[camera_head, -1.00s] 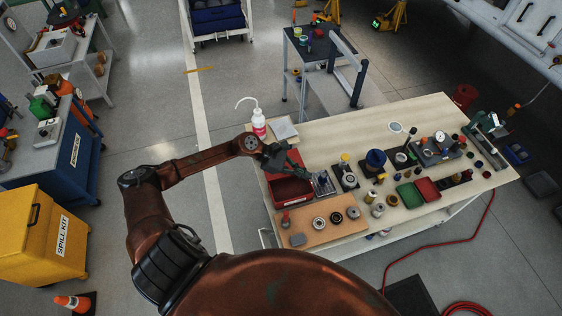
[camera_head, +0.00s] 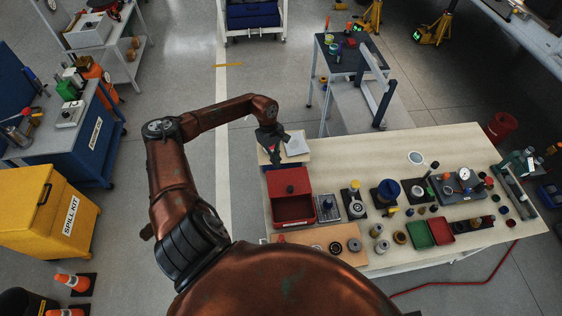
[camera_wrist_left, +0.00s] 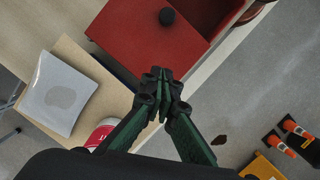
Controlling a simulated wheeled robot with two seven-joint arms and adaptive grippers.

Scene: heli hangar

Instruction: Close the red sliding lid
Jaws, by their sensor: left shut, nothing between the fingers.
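The red box (camera_head: 312,213) stands at the left end of the workbench. Its red sliding lid (camera_head: 291,178) covers the far part, and the near part is open, showing the inside. The lid has a small dark knob, and it also shows in the left wrist view (camera_wrist_left: 135,38) with the knob (camera_wrist_left: 166,16) near its open-side edge. My left gripper (camera_head: 275,160) is shut and empty just beyond the box's far end. In the left wrist view its fingertips (camera_wrist_left: 161,84) are close to the lid's far edge; contact cannot be told. My right gripper is not in view.
A pale board (camera_head: 265,155) with a white sheet (camera_head: 296,145) lies beyond the box. A red-and-white bottle (camera_wrist_left: 99,136) stands close beside the left gripper. A metal block (camera_head: 327,207) and several parts stand right of the box. Bare bench lies farther back.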

